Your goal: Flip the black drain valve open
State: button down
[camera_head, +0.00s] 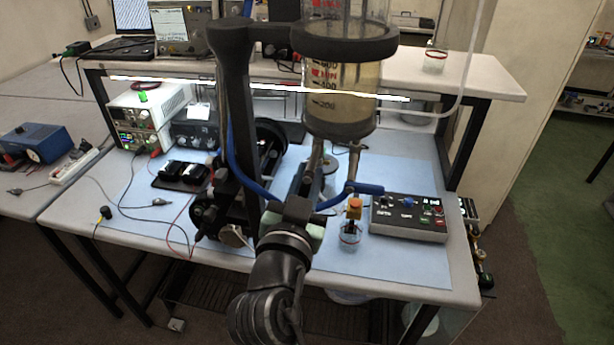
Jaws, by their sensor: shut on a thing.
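The sealed cylinder (342,95) is clear, holds cloudy yellowish liquid and has a dark bottom cap (340,128). It is held upright in a black stand (235,110). A metal outlet pipe (354,162) hangs below the cap, with an orange-yellow fitting (354,207) lower down. My gripper (316,155) reaches up from the front to just under the cap, left of the pipe. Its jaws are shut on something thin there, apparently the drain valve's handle. The black drain valve is hidden or too small to make out, so its position cannot be told.
A small glass (349,238) stands under the orange fitting. A grey control box (409,216) is close on the right. A blue hose (240,178) curves past my arm. The blue mat (395,268) is clear at front right.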

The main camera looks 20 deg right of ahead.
jog(key=shift+s+d+f+n, duration=0.1)
jog(key=shift+d+n, duration=0.05)
jog(key=shift+n, duration=0.5)
jog(key=shift+s+d+n, duration=0.1)
jog(key=shift+d+n, duration=0.05)
jog(key=shift+n, duration=0.5)
jog(key=c, duration=0.8)
grip_release()
jog(key=b+v, duration=0.5)
jog(key=v, duration=0.8)
jog(key=shift+b, duration=0.4)
jog(key=shift+a, duration=0.1)
